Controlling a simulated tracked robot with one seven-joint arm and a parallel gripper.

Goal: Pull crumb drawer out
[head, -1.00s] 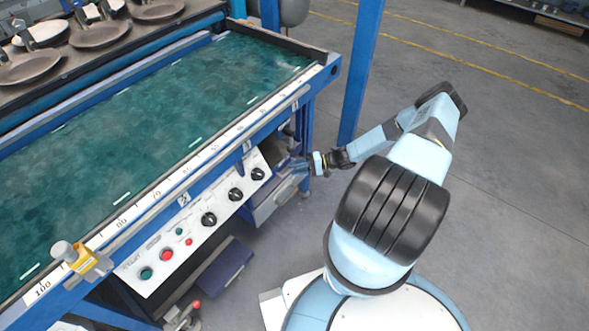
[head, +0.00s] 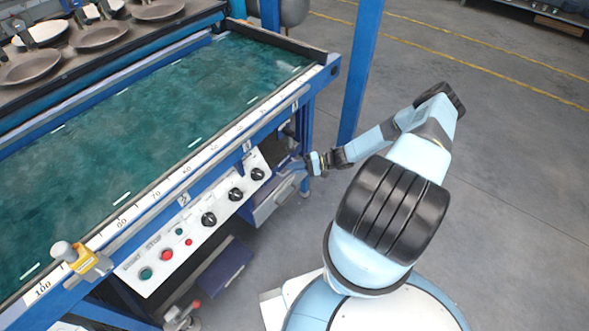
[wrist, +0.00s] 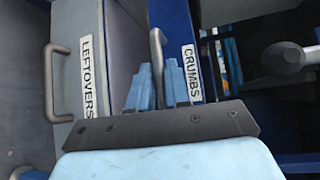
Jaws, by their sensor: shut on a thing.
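The crumb drawer (wrist: 193,70) has a blue front with a white label reading CRUMBS and a grey bar handle (wrist: 157,45) in the wrist view. My gripper (wrist: 160,82) has its two blue fingers on either side of that handle and is shut on it. In the head view my gripper (head: 300,163) is at the right end of the dryer, beside the control panel. The fingers are small there, and the crumb drawer is mostly hidden.
A grey drawer labelled LEFTOVERS (wrist: 88,75) with its own handle (wrist: 55,85) lies left of the crumb drawer. In the head view, a control panel (head: 195,215) with knobs and buttons is close by. A blue post (head: 362,70) stands behind my arm. Floor (head: 510,200) at right is clear.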

